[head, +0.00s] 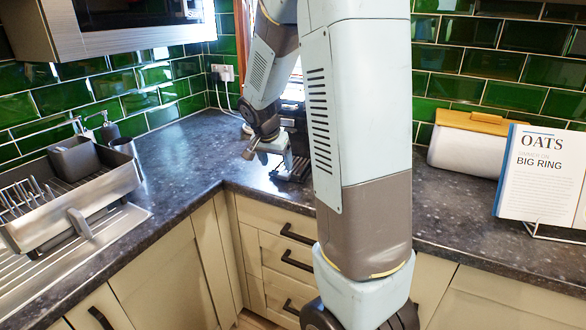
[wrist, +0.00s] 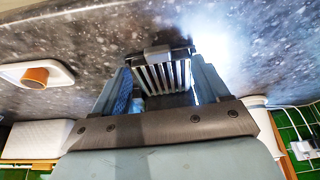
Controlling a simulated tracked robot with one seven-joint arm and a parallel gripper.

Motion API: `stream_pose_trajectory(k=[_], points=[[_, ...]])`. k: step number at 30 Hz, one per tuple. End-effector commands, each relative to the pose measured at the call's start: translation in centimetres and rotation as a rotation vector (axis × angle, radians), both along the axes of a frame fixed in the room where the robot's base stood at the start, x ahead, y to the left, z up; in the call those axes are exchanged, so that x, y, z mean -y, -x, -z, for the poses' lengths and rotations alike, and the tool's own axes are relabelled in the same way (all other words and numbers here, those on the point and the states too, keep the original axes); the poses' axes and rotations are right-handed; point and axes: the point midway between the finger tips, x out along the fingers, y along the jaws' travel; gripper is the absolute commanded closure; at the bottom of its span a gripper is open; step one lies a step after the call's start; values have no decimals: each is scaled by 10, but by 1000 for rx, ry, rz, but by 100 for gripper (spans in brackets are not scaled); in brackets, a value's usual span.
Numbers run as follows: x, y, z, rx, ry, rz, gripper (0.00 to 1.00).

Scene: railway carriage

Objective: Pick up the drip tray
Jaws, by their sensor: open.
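A drip tray with pale metal slats and a dark rim (wrist: 165,74) lies on the dark speckled worktop in the wrist view. In the head view the drip tray (head: 293,170) is small, on the worktop near the back corner, partly covered by my arm. My gripper (wrist: 160,88) is open, with one finger on each side of the slatted tray in the wrist view. In the head view my gripper (head: 272,152) points down at the tray. I cannot tell whether the fingers touch it.
A steel dish rack (head: 75,200) with a grey caddy stands at the left. A white dish with an orange item (wrist: 36,76) shows in the wrist view.

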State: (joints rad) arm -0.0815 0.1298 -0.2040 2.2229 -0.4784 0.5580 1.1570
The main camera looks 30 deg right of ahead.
Motion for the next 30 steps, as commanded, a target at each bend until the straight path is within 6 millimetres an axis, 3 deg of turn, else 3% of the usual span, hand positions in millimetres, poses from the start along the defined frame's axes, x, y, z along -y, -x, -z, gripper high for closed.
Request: stream_pose_trajectory(k=[10,19,30], points=[[9,-5,23,-1,0,1,26],[21,-12,57,-1,0,0,26],[23,-14,63,1,-1,1,27]])
